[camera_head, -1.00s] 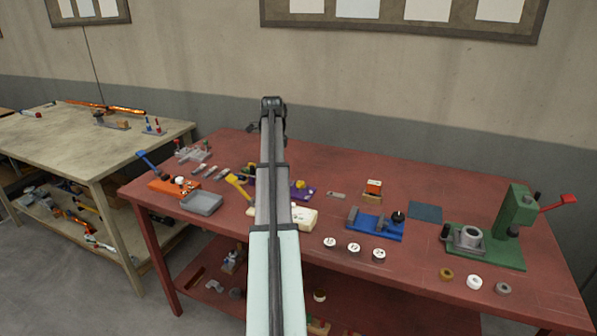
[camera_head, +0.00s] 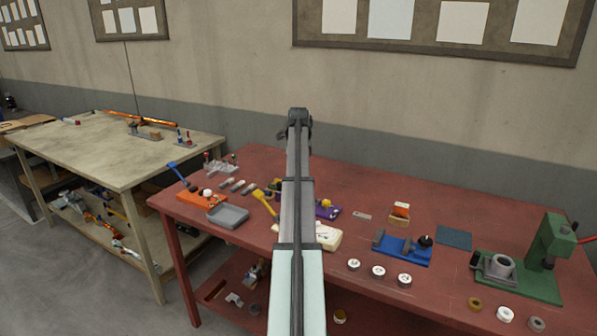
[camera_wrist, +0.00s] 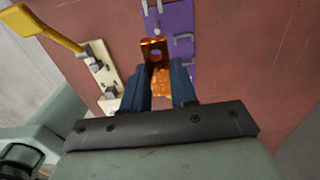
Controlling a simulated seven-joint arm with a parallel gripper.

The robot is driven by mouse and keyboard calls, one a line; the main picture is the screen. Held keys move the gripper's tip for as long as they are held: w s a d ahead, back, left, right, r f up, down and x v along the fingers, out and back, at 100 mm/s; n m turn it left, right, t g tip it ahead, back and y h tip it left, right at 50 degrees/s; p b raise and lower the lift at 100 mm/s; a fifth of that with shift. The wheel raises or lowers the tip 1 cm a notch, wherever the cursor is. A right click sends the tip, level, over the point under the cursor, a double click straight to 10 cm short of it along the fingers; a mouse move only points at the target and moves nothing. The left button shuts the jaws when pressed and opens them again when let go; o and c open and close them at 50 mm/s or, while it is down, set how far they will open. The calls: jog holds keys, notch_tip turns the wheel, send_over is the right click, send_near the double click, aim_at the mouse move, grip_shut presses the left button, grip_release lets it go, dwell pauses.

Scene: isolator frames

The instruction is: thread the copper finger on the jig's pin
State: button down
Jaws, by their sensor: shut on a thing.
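My gripper (camera_wrist: 161,80) is shut on the copper finger (camera_wrist: 154,52), an orange metal strip with a round hole near its far end. The strip points away from the blue jaws, and its holed end shows over the edge of the purple jig (camera_wrist: 181,22). Grey metal parts stand on the jig. I cannot tell which is the pin, or whether the hole is around it. In the head view part of the purple jig (camera_head: 330,212) shows just right of my arm. The jaws and the copper finger are hidden there.
A cream fixture (camera_wrist: 103,73) with a yellow lever (camera_wrist: 38,30) lies left of the jig in the wrist view. In the head view a blue fixture (camera_head: 403,250), several white round pieces and a green press (camera_head: 548,245) stand to the right. Red tabletop (camera_wrist: 240,40) is clear right of the jig.

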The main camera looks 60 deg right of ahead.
jog(key=shift+f, duration=0.1)
jog(key=shift+f, duration=2.75)
jog(key=shift+f, duration=2.95)
jog(key=c, duration=0.8)
grip_release()
jog(key=shift+d, duration=0.15)
jog(key=shift+r, duration=0.1)
jog(key=shift+d+r, duration=0.1)
jog(key=shift+r, duration=0.05)
jog(key=r, duration=1.3)
jog(key=shift+a+r, duration=0.15)
jog(key=shift+a, duration=0.25)
